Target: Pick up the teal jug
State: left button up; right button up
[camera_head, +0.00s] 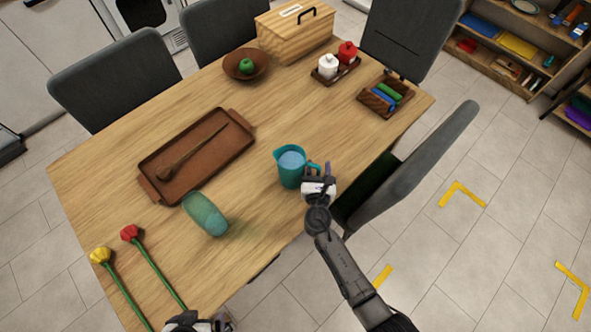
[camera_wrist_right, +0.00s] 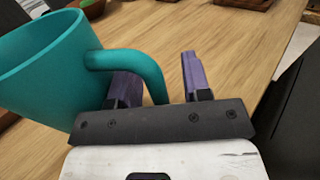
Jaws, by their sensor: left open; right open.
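The teal jug (camera_head: 289,170) stands upright near the table's right-hand edge, its handle toward my right gripper. In the right wrist view the jug (camera_wrist_right: 45,75) fills the left side. My right gripper (camera_head: 320,168) is open at the handle. In the wrist view the handle's outer part passes between the fingers of the right gripper (camera_wrist_right: 157,68); one finger is partly hidden behind the handle, inside its loop. I cannot tell whether the fingers touch it. My left gripper (camera_head: 205,322) is at the bottom edge of the head view, partly cut off, away from the jug.
A greenish glass vase (camera_head: 205,214) lies left of the jug. A brown tray (camera_head: 157,186) holds a wooden spoon. Red and yellow flowers (camera_head: 130,233) lie near my left gripper. A chair (camera_head: 425,160) stands close to my right arm. The table between jug and bowl (camera_head: 246,75) is clear.

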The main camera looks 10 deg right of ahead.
grip_shut()
dwell(0.5)
jog(key=shift+w, duration=0.1)
